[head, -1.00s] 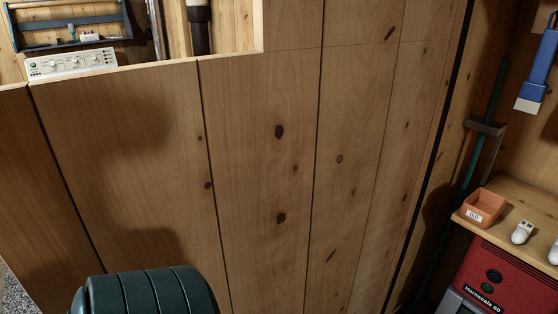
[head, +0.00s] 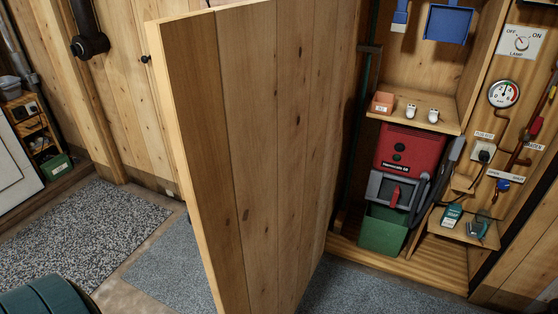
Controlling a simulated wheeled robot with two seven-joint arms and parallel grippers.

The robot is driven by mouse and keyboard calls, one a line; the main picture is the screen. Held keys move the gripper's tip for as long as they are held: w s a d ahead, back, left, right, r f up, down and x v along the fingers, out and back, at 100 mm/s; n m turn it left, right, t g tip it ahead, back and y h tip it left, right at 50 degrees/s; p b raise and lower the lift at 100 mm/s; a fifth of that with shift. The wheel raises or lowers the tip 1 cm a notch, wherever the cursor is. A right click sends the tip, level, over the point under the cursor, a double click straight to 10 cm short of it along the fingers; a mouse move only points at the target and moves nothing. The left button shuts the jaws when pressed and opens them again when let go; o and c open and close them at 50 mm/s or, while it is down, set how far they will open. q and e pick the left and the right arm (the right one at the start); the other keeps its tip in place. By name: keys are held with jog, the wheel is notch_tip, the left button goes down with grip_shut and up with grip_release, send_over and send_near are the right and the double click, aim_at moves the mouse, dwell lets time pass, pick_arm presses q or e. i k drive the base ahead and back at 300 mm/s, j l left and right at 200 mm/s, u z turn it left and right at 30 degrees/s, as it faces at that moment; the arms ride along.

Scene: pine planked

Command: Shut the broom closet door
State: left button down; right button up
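The broom closet door (head: 255,150) is a tall pine-planked panel in the middle of the head view. It stands wide open, its pale near edge (head: 187,150) towards me and its far side beside the closet's left wall. A small black knob (head: 145,58) sticks out past the near edge, on the face turned away from me. The open closet (head: 415,65) shows to the right of the door. Neither of my grippers is in view.
The closet holds a red machine (head: 408,150), a green bin (head: 383,230) and shelves with small items. A gauge (head: 503,94) hangs on its right wall. Speckled grey mats (head: 85,235) cover the floor left of the door. A small shelf unit (head: 35,135) stands far left.

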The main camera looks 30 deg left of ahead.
aim_at(252, 93)
jog(key=k+j, duration=0.2)
jog(key=j, duration=0.15)
jog(key=k+j+z, duration=0.1)
jog(key=j, duration=0.25)
jog(key=k+j, duration=0.25)
jog(key=i+j, duration=0.1)
jog(key=j, duration=0.35)
jog(key=i+j+z, duration=0.1)
jog(key=j, duration=0.4)
jog(key=i+j, duration=0.15)
jog(key=j, duration=0.3)
jog(key=k+j+z, duration=0.2)
jog(key=k+j, duration=0.6)
jog(key=k, duration=0.1)
